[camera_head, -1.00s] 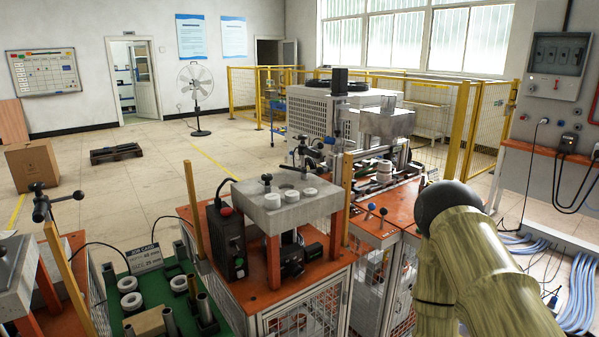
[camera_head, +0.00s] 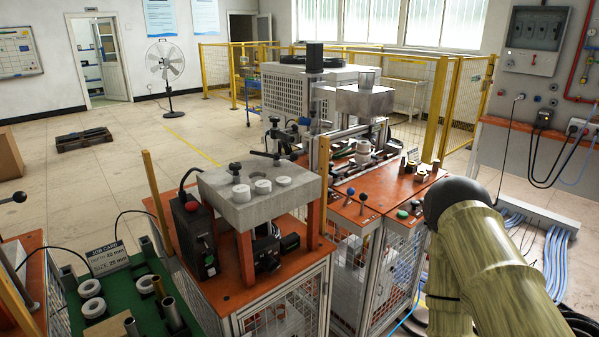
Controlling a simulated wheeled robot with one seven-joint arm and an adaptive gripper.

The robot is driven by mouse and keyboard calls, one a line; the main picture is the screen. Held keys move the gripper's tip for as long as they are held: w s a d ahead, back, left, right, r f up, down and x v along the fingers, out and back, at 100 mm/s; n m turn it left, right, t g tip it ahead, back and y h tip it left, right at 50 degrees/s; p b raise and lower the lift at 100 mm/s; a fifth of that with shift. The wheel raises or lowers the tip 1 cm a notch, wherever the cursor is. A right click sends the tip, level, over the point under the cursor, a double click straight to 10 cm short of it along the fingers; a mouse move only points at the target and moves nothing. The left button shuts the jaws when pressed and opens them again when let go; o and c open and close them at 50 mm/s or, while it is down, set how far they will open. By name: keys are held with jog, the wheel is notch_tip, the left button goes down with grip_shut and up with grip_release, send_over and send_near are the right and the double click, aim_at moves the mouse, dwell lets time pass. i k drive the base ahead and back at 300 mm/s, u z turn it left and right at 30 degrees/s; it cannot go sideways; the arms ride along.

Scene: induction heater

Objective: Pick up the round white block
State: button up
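Several round white blocks show in the head view. Three small ones, a left one (camera_head: 241,193), a middle one (camera_head: 262,187) and a right one (camera_head: 283,181), sit on a grey slab (camera_head: 225,204) above an orange table. Two white rings, one farther (camera_head: 90,288) and one nearer (camera_head: 94,308), lie on a green surface at lower left. Another white round piece (camera_head: 362,153) stands at the machine behind. I cannot tell which one the task names. My arm fills the lower right; my gripper is out of view.
Yellow posts (camera_head: 157,215) stand beside the slab table. A job card (camera_head: 108,259) stands by the green surface. Wire-mesh cabinets (camera_head: 285,305) are below the tables. A wall bench with cables (camera_head: 560,150) is at right. Open floor (camera_head: 120,190) lies at left.

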aim_at(282, 181)
jog(key=z, duration=0.05)
jog(key=i, duration=1.05)
jog(key=u, duration=0.55)
